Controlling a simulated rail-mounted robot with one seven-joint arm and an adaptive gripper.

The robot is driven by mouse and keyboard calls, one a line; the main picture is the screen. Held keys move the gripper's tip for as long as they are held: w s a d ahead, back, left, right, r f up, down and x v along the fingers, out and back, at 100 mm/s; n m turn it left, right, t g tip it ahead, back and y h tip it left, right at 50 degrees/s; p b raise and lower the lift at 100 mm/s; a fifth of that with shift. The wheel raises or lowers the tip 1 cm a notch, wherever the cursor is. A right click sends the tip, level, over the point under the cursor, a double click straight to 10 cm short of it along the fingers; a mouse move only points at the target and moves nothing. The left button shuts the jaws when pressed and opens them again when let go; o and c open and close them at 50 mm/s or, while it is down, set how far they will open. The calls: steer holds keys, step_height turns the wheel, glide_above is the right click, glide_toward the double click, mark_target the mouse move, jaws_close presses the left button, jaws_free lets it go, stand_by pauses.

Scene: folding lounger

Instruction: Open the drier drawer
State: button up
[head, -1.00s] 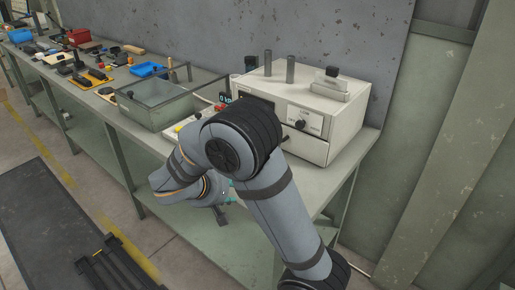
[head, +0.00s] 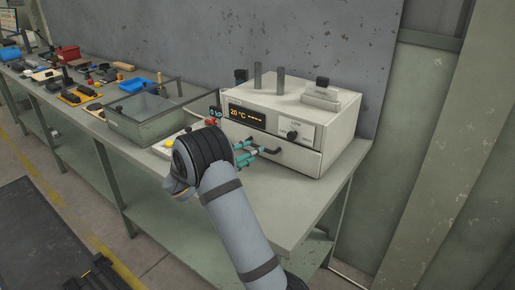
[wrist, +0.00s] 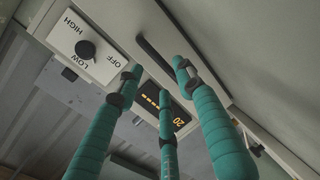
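The drier (head: 345,118) is a cream box on the bench with a lit amber display. Its drawer (head: 300,160) is the lower front panel, flush with the body. A dark bar handle (head: 272,151) crosses the drawer front and also shows in the wrist view (wrist: 153,53). My gripper (head: 256,151) has teal fingers and is at the left part of the handle. In the wrist view my gripper (wrist: 160,82) is open, with fingers apart on both sides of the handle's line. I cannot tell whether any finger touches it.
A black knob (head: 292,135) marked LOW, HIGH and OFF sits above the drawer. A glass-walled tank (head: 138,128) stands left of the drier. Tools and trays lie farther along the bench (head: 275,215). The bench top before the drier is largely clear.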

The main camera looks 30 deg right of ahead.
steer(key=shift+x, duration=2.1)
jaws_close()
